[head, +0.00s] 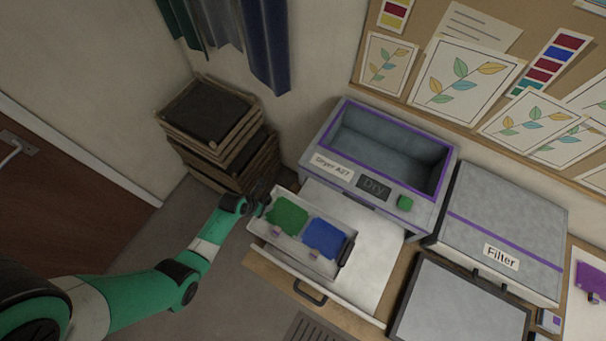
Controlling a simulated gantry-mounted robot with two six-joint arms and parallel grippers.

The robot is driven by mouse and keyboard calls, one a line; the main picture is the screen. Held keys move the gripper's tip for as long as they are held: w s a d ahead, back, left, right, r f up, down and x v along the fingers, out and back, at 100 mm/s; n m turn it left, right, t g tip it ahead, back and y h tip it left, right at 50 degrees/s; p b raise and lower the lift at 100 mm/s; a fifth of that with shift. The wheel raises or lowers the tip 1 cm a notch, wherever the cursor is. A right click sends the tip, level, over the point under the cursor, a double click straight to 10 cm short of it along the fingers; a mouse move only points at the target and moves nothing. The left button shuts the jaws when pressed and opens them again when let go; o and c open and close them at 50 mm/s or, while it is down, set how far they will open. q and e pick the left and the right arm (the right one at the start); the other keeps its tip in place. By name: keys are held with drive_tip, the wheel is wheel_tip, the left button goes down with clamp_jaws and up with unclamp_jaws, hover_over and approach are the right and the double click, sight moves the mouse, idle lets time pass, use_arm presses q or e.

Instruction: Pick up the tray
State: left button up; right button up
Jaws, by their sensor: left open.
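The tray (293,252) is a light grey, shallow tray with a green paint patch (287,217) on its left and a blue paint patch (325,239) on its right. It lies tilted across the left part of the pale work surface (370,267), in front of the dryer. A dark handle shows at its right end. My left gripper (262,206) is at the tray's left end, with its dark fingers open. I cannot tell whether they touch the tray. My right gripper is not in view.
The dryer (333,165) with an open top, a purple rim and a green button stands behind the tray. A grey box labelled Filter (507,225) stands to the right. Stacked wooden frames (217,120) stand on the floor behind my left gripper. A drawer handle (309,293) juts out in front.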

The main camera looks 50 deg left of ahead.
use_arm(q)
drive_tip(key=shift+c, duration=0.2)
clamp_jaws()
idle(1.2)
